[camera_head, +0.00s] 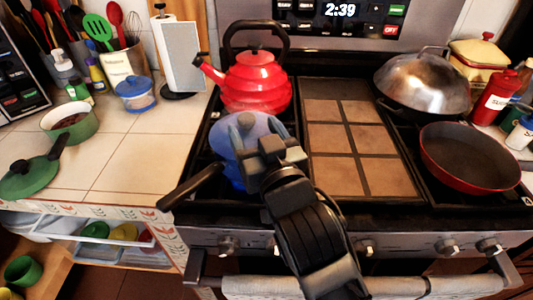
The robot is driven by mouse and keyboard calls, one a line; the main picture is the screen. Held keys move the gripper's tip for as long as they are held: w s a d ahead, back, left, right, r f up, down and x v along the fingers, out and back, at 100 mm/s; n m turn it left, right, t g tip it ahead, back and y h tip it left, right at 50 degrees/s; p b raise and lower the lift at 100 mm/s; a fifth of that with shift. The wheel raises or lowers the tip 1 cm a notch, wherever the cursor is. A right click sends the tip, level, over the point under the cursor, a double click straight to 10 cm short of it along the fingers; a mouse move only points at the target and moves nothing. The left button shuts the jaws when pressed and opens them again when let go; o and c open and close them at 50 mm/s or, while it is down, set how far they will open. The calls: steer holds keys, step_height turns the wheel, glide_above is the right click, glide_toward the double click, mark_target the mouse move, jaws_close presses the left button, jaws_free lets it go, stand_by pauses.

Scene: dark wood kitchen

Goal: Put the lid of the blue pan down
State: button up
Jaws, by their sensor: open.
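The blue pan (234,172) stands on the front left of the stove, its black handle (190,187) pointing to the lower left. Its blue lid (228,132) with a grey knob (246,121) is over the pan. My gripper (250,133) is open, right at the lid near the knob. My gripper and arm hide the right part of the lid and pan. I cannot tell whether the lid sits flush on the rim or whether the fingers touch it.
A red kettle (257,82) stands close behind the pan. A tiled griddle area (345,140) lies to the right, then a red frying pan (470,160) and a wok with a metal lid (425,80). A green pot (70,123) and green lid (28,180) are on the left counter.

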steer(key=v, duration=0.6)
steer(key=shift+s+b, duration=0.2)
steer(key=shift+b, duration=0.2)
steer(key=s+d+f+g+h, duration=0.1)
steer(key=s+d+f, duration=0.4)
steer(key=s+d, duration=0.3)
steer(key=s+d+f+h, duration=0.2)
steer(key=s+d+f, duration=0.3)
steer(key=s+d, duration=0.2)
steer(key=s+d+r+m+h, duration=0.1)
steer(key=s+d+m, duration=0.1)
steer(key=s, duration=0.8)
steer(key=s+d+m+g+h, duration=0.1)
steer(key=s+d, duration=0.3)
steer(key=s, duration=0.6)
steer(key=shift+d+r+m+h, duration=0.25)
steer(key=shift+r+m+h, duration=0.1)
steer(key=shift+m+h, duration=0.2)
steer(key=shift+s, duration=0.1)
